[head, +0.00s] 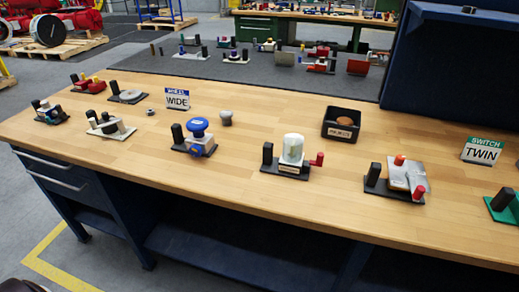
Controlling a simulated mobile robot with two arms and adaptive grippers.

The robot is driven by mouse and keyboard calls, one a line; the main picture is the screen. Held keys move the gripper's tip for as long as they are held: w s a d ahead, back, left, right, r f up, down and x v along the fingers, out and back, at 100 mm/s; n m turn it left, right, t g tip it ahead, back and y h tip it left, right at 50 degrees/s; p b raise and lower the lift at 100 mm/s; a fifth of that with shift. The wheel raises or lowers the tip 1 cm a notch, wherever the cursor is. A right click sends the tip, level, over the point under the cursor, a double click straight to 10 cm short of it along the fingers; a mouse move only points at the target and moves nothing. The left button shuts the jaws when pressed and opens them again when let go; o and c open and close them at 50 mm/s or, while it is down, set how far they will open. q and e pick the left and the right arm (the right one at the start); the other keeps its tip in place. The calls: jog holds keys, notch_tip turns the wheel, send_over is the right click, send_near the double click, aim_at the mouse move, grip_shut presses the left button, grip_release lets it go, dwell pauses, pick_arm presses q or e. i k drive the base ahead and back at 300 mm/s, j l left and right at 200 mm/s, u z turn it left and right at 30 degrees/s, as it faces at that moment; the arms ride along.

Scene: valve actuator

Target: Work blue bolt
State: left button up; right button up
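No part is plainly marked as a bolt. The clearest blue part is a round, mushroom-shaped blue knob (198,126) on a small fixture in the middle left of the wooden bench (240,178). A smaller blue piece (196,152) sits low on the front of the same fixture. The fixture has a dark base plate (208,152) and an upright black post (177,133) left of the knob. Neither of my grippers is in view, and nothing touches the fixture.
Left of it stand several small fixtures and a WIDE sign (177,99). A grey knob (226,118) stands close to its right. Further right are a white-capped fixture (292,150), a black tray (342,124), a red-handled fixture (402,178) and a TWIN sign (482,151). Bare bench lies in front.

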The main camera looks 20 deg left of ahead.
aim_at(196, 151)
jog(key=j+z, duration=0.45)
jog(key=k+j+z, duration=0.15)
jog(key=j+z, duration=0.35)
jog(key=k+j+z, duration=0.2)
jog(key=z, duration=0.25)
jog(key=k+j+z, duration=0.2)
jog(key=j+z, duration=0.15)
jog(key=z, duration=0.15)
